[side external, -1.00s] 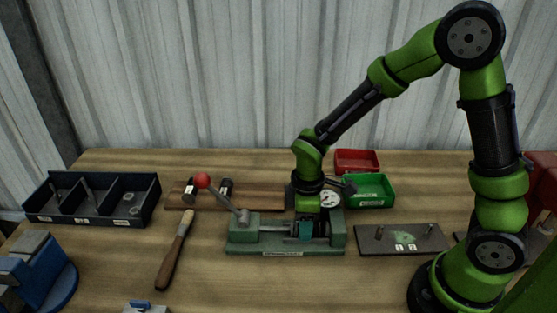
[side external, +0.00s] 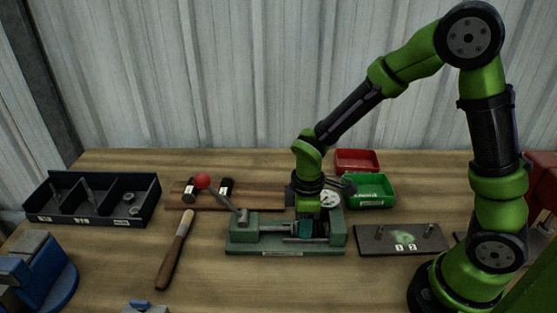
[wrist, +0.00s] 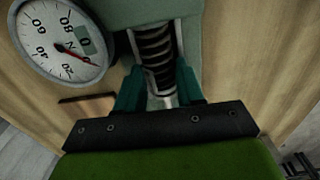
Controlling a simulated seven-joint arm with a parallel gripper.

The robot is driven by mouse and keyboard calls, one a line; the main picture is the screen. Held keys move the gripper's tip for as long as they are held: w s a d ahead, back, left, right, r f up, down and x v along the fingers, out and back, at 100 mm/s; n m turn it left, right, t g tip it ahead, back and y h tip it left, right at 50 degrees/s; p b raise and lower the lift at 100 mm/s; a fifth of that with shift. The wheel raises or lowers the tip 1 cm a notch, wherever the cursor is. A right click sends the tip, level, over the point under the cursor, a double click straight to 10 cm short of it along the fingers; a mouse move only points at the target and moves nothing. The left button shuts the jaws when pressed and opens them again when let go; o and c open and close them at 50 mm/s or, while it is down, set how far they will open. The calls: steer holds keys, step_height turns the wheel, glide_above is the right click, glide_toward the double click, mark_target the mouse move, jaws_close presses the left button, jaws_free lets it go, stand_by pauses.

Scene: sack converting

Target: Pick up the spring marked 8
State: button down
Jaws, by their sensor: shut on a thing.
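The green test fixture (side external: 285,247) stands mid-bench, with a red-knobbed lever (side external: 203,180) at its left. My gripper (side external: 306,230), with teal fingers, is down at the fixture. In the wrist view the fingers (wrist: 159,88) are closed around the near end of a dark coil spring (wrist: 154,50), where a pale metal part shows between them. The spring lies along the fixture beside a thin rod; no number on it is readable. Two dark springs with white labels, left (side external: 190,190) and right (side external: 226,188), stand on the wooden board (side external: 260,198); their numbers are too small to read.
A dial gauge (wrist: 62,42) sits close beside my gripper. Green (side external: 368,203) and red (side external: 357,161) bins stand behind. A dark plate (side external: 400,247) with pegs lies right. A black divided tray (side external: 85,219) and a wooden-handled tool (side external: 172,255) lie left.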

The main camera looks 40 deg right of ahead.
steer(key=shift+r, duration=0.15)
steer(key=shift+r, duration=3.35)
